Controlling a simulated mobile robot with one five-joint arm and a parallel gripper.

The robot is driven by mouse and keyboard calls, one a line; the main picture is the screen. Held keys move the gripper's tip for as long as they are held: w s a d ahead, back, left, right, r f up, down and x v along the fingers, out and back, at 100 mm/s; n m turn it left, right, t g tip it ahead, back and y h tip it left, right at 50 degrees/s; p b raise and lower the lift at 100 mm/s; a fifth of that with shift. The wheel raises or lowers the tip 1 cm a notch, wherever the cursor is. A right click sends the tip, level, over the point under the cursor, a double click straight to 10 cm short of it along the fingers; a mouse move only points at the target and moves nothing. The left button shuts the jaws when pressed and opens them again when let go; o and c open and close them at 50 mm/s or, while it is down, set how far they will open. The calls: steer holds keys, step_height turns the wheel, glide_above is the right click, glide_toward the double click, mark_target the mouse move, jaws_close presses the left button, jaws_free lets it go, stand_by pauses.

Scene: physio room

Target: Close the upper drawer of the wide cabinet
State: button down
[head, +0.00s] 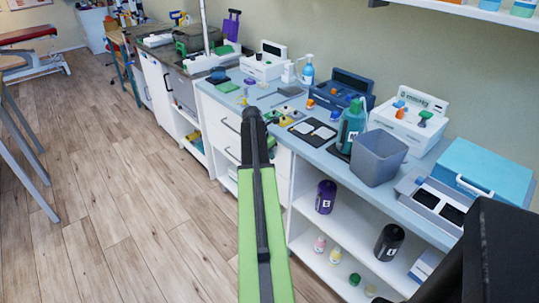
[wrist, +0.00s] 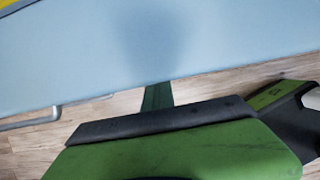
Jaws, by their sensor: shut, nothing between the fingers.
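The wide cabinet is white with a light blue top (head: 222,93). Its upper drawer (head: 217,117) has a bar handle and faces the floor side, left of my arm; my arm hides part of the drawer fronts. I cannot tell how far the drawer stands out. My gripper (head: 251,112) is shut and empty, in front of the drawers near the top's front edge in the head view. In the wrist view, the gripper's dark green tip (wrist: 158,97) lies by the blue top's edge (wrist: 150,75), and a grey handle (wrist: 30,120) shows at left.
Bottles, trays and device boxes crowd the top, including a grey bin (head: 378,158) and a teal bottle (head: 351,125). Open shelves (head: 330,225) at right hold several containers. The wooden floor (head: 120,200) is clear at left, apart from grey table legs (head: 28,150).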

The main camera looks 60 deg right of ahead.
steer(key=w+a+r+p, duration=0.2)
steer(key=a+r+p, duration=0.5)
steer(key=r+p, duration=0.2)
steer(key=shift+w+a+r, duration=0.15)
steer(key=shift+w, duration=0.1)
